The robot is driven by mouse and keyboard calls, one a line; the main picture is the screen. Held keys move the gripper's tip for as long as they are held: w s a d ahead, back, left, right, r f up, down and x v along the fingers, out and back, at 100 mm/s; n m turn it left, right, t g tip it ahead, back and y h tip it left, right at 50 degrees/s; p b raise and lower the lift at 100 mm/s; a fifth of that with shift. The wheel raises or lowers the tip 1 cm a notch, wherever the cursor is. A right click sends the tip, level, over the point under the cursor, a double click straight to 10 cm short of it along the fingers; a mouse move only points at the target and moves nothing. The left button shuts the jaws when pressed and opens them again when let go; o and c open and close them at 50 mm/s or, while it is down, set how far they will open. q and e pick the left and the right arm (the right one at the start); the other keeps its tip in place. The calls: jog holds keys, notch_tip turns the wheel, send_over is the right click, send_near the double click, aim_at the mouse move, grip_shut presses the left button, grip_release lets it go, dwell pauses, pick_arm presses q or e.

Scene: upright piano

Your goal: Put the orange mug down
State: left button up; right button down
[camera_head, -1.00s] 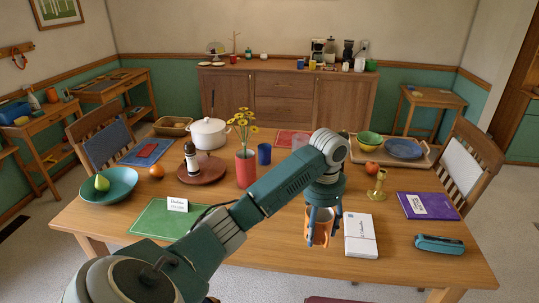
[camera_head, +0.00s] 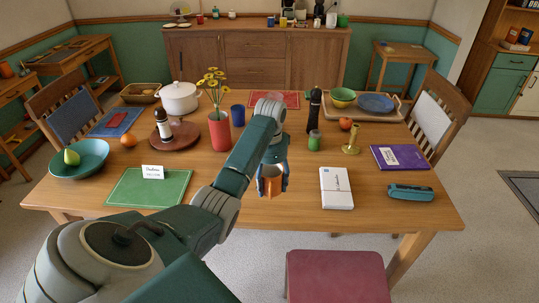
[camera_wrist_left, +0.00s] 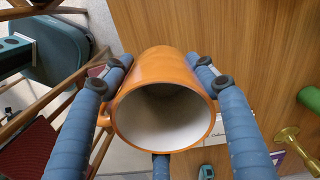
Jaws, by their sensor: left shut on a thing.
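The orange mug (camera_head: 269,189) is gripped by my left gripper (camera_head: 273,184) at the front of the wooden table (camera_head: 300,207), left of a white book. In the left wrist view, the mug (camera_wrist_left: 160,72) is between the blue fingers of the left gripper (camera_wrist_left: 161,66), with its open white inside facing the camera and its handle at the left. Its base is hidden, so I cannot tell whether it touches the table. My right gripper is not in view.
The white book (camera_head: 336,188) lies right of the mug, and a green placemat (camera_head: 150,188) with a card lies left. A red vase (camera_head: 219,130), a green jar (camera_head: 314,141) and a brass candlestick (camera_head: 352,138) stand behind. A red seat (camera_head: 337,277) is in front.

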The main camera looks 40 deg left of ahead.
aim_at(270, 207)
pick_arm(q)
notch_tip(270, 207, down, 9)
jog(key=shift+r, duration=0.1)
dwell(0.3)
jog(key=o, duration=1.4)
jog(key=shift+s+f, duration=0.1)
jog(key=shift+f, duration=0.1)
notch_tip(270, 207, up, 12)
jog(key=shift+r+b, duration=0.15)
jog(key=shift+b, duration=0.4)
